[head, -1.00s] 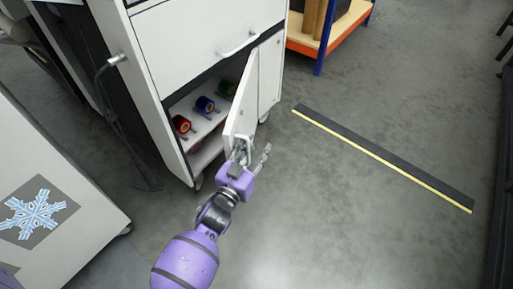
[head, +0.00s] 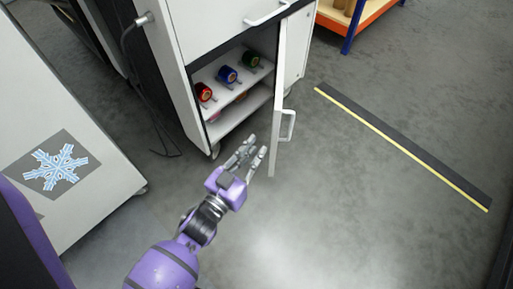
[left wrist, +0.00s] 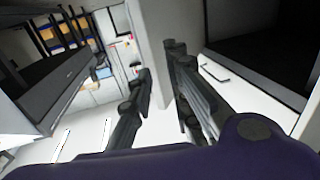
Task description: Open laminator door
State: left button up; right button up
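The laminator cabinet (head: 184,62) is white with dark edges. Its lower door (head: 279,75) stands swung outward, seen nearly edge-on, with a pale bar handle (head: 288,125) on its right face. Inside, red, blue and green rolls (head: 227,74) sit on a white shelf. My left gripper (head: 257,146) is open and empty, low in front of the cabinet opening. It is just left of the door's free end, on the inner side, apart from the handle. In the left wrist view its fingers (left wrist: 158,68) are spread apart. My right gripper is not in view.
A white panel with a snowflake picture (head: 56,167) stands at the left. A dark strip with a yellow edge (head: 400,145) lies on the floor at the right. An orange and blue rack (head: 358,27) stands at the back. The floor right of the door is clear.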

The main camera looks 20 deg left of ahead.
pick_arm(q)
jog(key=shift+c, duration=0.5)
jog(key=shift+w+a+r, duration=0.1)
jog(key=shift+a+r, duration=0.05)
jog(key=shift+r, duration=0.15)
jog(key=shift+c, duration=1.3)
jog(key=a, duration=0.1)
jog(key=a+r, duration=0.1)
jog(key=a+p, duration=0.1)
jog(key=shift+w+r+y, duration=0.2)
jog(key=shift+w+y, duration=0.1)
grip_shut()
jog(key=w+a+n+g+y+p, duration=0.1)
jog(key=a+n+g+y+p, duration=0.15)
jog(key=a+n, duration=1.05)
jog(key=s+d+r+n+h, duration=0.15)
jog(key=d+r+h, duration=0.25)
jog(key=r+h, duration=0.5)
jog(key=s+d+x, duration=0.1)
jog(key=d+x, duration=0.1)
jog(key=x, duration=1.1)
jog(key=shift+t, duration=0.35)
